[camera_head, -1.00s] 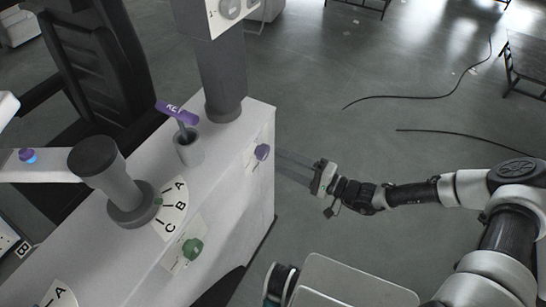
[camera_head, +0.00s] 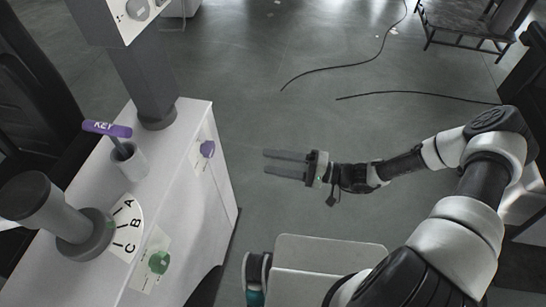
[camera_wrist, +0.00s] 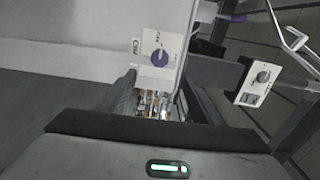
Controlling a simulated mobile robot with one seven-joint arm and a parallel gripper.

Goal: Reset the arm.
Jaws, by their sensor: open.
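My gripper (camera_head: 268,162) hangs over open floor to the right of the white cabinet (camera_head: 185,185) in the head view. Its two dark fingers are parallel, apart and empty, and point left toward the cabinet's side. A clear gap separates them from the purple knob (camera_head: 207,149) on that side. In the wrist view the purple knob (camera_wrist: 159,57) sits on a white plate beyond the fingers. My arm reaches in from the lower right, bent at the elbow.
A green knob (camera_head: 158,262) is on the cabinet's near side. Black cables (camera_head: 345,66) lie on the floor, with a bench (camera_head: 470,20) at the upper right.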

